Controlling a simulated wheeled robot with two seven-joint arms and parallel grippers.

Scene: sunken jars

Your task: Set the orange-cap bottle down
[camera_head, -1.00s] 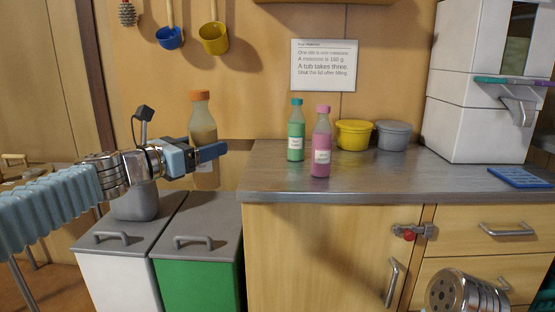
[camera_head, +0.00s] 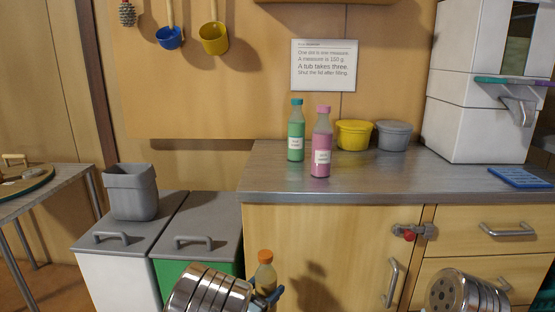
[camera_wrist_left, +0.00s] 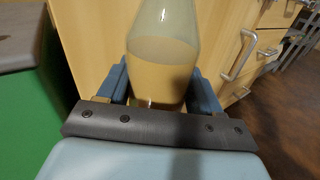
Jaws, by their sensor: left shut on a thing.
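The orange-cap bottle (camera_head: 264,276) is low in front of the cupboard, below the counter top, at the bottom of the head view. In the left wrist view the bottle (camera_wrist_left: 163,50) stands between the two blue fingers, with a pale orange-brown filling; its cap is out of that view. My left gripper (camera_head: 270,297) is shut on the bottle; my wrist hides much of it in the head view. The bottle looks close to upright in the head view. My right wrist shows at the bottom right, but its fingers are out of view.
A green bottle (camera_head: 296,135) and a pink bottle (camera_head: 321,148) stand on the counter (camera_head: 400,176), near a yellow tub (camera_head: 354,134) and a grey tub (camera_head: 392,135). The counter's front left is bare. Two lidded bins stand left, a grey container (camera_head: 131,190) on the white one.

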